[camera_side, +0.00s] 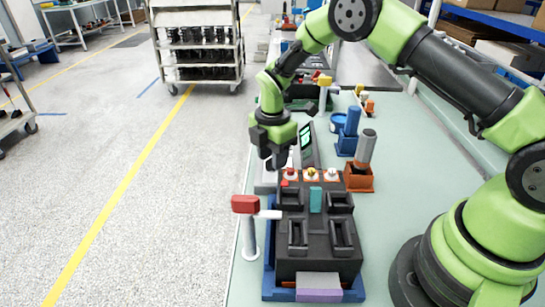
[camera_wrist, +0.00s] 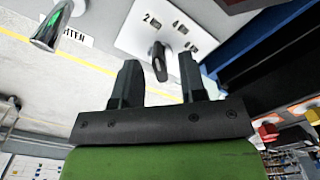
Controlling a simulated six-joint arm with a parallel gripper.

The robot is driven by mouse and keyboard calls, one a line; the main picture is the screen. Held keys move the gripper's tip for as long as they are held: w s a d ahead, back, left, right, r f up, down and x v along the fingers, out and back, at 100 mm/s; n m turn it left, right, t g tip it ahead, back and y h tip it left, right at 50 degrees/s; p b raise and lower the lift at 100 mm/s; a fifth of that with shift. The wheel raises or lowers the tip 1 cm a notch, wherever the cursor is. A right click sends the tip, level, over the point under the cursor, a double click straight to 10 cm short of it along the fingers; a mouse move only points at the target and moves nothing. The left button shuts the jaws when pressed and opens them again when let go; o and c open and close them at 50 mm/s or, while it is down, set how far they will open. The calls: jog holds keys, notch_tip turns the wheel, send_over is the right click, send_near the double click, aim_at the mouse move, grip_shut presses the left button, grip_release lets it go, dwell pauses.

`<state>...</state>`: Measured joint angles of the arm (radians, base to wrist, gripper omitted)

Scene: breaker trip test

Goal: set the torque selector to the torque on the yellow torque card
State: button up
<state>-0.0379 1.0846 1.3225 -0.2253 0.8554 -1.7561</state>
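The torque selector appears as a dark knob (camera_wrist: 159,65) on a white plate (camera_wrist: 128,38) in the wrist view. Printed marks beside it include a 2 and a 4; another mark is too small to read surely. The knob's long side runs nearly upright in that picture; I cannot tell which mark it points to. My gripper (camera_wrist: 160,80) is open, with one finger on each side of the knob and visible gaps. In the side view my gripper (camera_side: 277,160) points down behind the black fixture, and hides the selector. I cannot make out a yellow torque card in either view.
A black fixture (camera_side: 315,240) with several handles stands in front. A red-topped post (camera_side: 246,215) is at its left. A dark device with a green screen (camera_side: 306,140) is close to my gripper's right. An orange holder (camera_side: 358,178) and a blue holder (camera_side: 347,145) stand further right.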

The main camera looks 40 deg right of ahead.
jog(key=shift+f, duration=0.45)
grip_shut()
